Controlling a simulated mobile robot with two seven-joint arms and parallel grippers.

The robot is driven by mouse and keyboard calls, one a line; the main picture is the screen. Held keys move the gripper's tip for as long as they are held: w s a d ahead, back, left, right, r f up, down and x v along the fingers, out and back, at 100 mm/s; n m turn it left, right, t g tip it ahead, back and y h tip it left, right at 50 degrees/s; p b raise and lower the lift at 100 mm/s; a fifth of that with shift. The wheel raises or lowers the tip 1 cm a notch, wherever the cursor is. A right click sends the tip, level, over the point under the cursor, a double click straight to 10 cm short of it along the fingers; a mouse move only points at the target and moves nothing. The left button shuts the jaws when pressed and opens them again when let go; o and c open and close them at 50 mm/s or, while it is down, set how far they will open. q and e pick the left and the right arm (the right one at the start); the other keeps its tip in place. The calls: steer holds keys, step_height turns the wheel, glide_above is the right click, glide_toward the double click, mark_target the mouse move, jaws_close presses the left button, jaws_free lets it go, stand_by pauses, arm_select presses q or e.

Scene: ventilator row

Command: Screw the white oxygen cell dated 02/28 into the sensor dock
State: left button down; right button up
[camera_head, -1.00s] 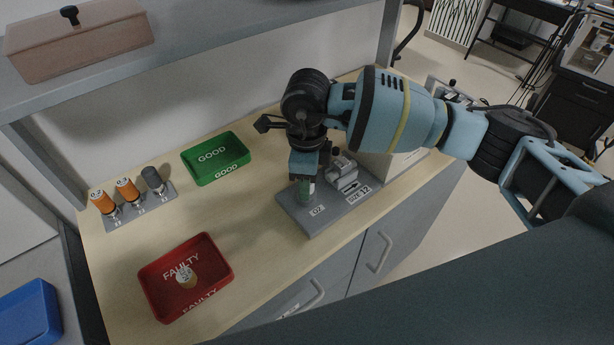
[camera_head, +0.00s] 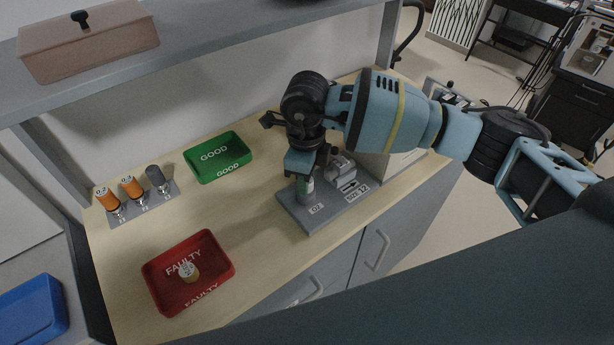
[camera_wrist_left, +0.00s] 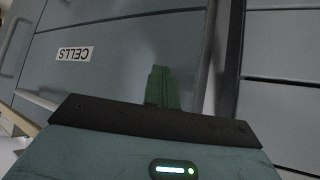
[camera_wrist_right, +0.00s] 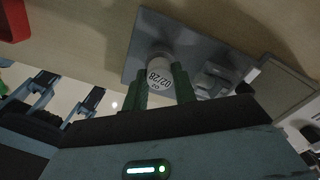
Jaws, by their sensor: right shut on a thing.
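The white oxygen cell (camera_wrist_right: 160,74) with the label 02/28 is between the two green fingers of my right gripper (camera_wrist_right: 160,90) in the right wrist view. The gripper is shut on it. My right gripper (camera_head: 305,188) points down over the O2 end of the grey sensor dock (camera_head: 331,212). The dock (camera_wrist_right: 198,48) shows behind the cell in the right wrist view; the cell stands at its socket, but I cannot tell how deep the thread sits. My left gripper (camera_wrist_left: 160,85) shows only in the left wrist view, its green fingers together and empty, before grey cabinet fronts.
A red FAULTY tray (camera_head: 160,292) holds one cell (camera_head: 188,271). A green GOOD tray (camera_head: 240,150) stands behind. A rack (camera_head: 150,207) with two orange cells and a grey one is at left. A grey shelf (camera_head: 230,30) overhangs the back. The middle of the counter is clear.

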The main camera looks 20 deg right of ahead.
steer(key=shift+r+m+p, duration=0.15)
steer(key=shift+m+p, duration=0.2)
steer(key=shift+m, duration=0.35)
steer(key=shift+m, duration=1.3)
steer(key=m, duration=0.6)
steer(key=shift+m, duration=1)
steer(key=m, duration=0.4)
